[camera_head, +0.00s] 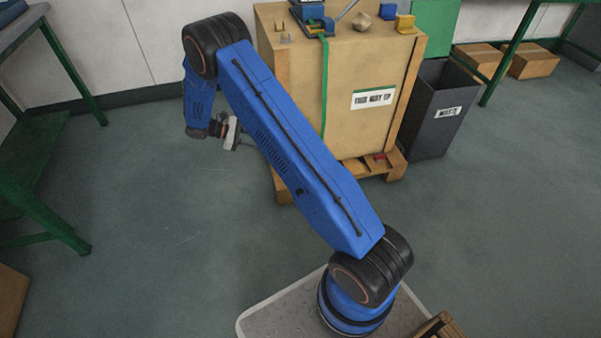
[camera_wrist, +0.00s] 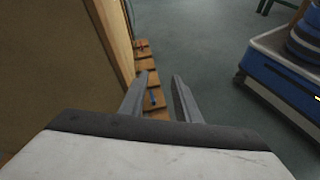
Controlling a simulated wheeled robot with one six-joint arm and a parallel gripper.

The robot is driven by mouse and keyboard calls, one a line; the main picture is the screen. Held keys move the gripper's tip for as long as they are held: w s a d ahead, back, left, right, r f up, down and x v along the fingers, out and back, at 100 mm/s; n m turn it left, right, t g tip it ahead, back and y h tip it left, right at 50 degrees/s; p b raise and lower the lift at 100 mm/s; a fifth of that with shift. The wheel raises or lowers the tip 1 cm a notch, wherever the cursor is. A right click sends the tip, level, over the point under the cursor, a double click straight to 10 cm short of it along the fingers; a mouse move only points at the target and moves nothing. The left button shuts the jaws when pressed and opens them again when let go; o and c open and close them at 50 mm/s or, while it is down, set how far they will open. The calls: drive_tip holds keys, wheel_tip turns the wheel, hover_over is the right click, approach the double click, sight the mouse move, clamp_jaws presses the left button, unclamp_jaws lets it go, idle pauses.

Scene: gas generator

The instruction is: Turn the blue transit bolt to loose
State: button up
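A small blue part, which looks like the blue transit bolt (camera_wrist: 153,97), sits on the wooden pallet (camera_wrist: 146,68) along the crate's foot in the wrist view. It shows between my gripper's fingers but beyond their tips. Whether it is set to loose or tight is too small to tell. In the head view I cannot see it. My gripper (camera_wrist: 161,77) is open and empty, its two fingers apart.
The large wooden crate (camera_head: 350,125) stands on the pallet (camera_head: 396,166). A red part (camera_head: 380,157) sits on the pallet; a red part also shows in the wrist view (camera_wrist: 141,45). A dark waste bin (camera_head: 437,110) stands right of the crate. Floor left of the crate is clear.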

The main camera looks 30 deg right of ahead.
wheel_tip(320, 180, down, 25)
drive_tip(key=w+a+n+t+h, duration=0.1)
drive_tip(key=n+h, duration=0.4)
drive_tip(key=x, duration=1.7)
drive_tip(key=shift+w+d+r, duration=0.15)
drive_tip(key=shift+w+r, duration=0.05)
drive_tip(key=shift+r, duration=0.05)
clamp_jaws()
